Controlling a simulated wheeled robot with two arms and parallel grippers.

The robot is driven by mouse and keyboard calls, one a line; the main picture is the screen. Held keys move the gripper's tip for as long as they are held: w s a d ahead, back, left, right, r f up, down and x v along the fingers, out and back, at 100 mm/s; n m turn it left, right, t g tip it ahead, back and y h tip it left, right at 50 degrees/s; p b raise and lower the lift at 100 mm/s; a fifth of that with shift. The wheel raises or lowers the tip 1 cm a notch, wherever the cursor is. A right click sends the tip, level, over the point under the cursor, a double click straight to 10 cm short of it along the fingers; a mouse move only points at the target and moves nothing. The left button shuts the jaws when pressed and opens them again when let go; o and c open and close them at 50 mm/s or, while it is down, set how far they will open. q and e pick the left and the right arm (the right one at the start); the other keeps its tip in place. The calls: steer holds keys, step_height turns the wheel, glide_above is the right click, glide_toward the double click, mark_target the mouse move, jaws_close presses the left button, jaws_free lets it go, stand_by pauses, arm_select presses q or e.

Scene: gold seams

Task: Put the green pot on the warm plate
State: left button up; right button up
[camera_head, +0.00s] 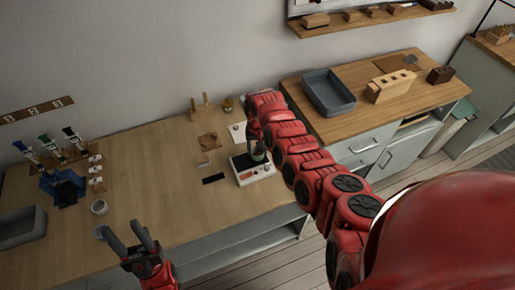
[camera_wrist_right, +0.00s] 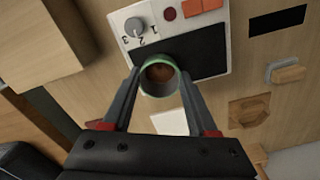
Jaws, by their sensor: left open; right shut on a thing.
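The green pot (camera_head: 258,154) is a small round vessel with a green rim and brown contents. In the right wrist view the pot (camera_wrist_right: 160,76) is between the fingertips of my right gripper (camera_wrist_right: 160,84), which is shut on it. The warm plate (camera_head: 243,163) is a white box with a dark top, a numbered dial and a red button. In the right wrist view the pot overlaps the lower edge of the dark top of the warm plate (camera_wrist_right: 205,55). I cannot tell whether they touch. My left gripper (camera_head: 128,240) is open and empty near the table's front edge.
A dark flat piece (camera_head: 213,179) lies left of the plate. A wooden stand (camera_head: 202,106) is behind it. A grey tray (camera_head: 343,104) sits on the right cabinet. The table's middle is mostly clear.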

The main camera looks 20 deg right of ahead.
steer(key=shift+f, duration=0.2)
steer(key=o, duration=1.3)
